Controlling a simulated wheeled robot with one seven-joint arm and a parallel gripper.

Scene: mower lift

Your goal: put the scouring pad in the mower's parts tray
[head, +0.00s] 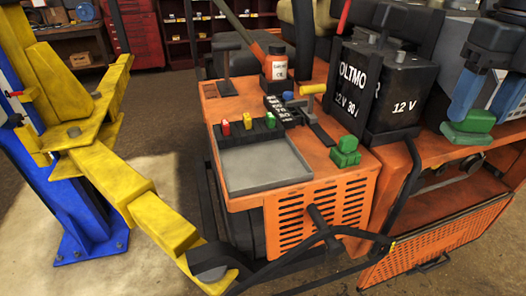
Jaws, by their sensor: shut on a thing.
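My gripper (480,114), with blue fingers under a dark body, is at the upper right. It is shut on a green block-like piece, which I take for the scouring pad (464,135). The pad is by the right part of the orange mower, and whether it touches the surface below is unclear. The mower's parts tray (263,168) is a shallow grey tray on the orange deck, left of the gripper. Its floor looks empty. Red, yellow and green small pieces stand along its far edge.
Another green block (345,152) sits on the deck right of the tray. A black 12 V battery (383,95) stands between tray and gripper. A yellow lift arm (150,215) is at left.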

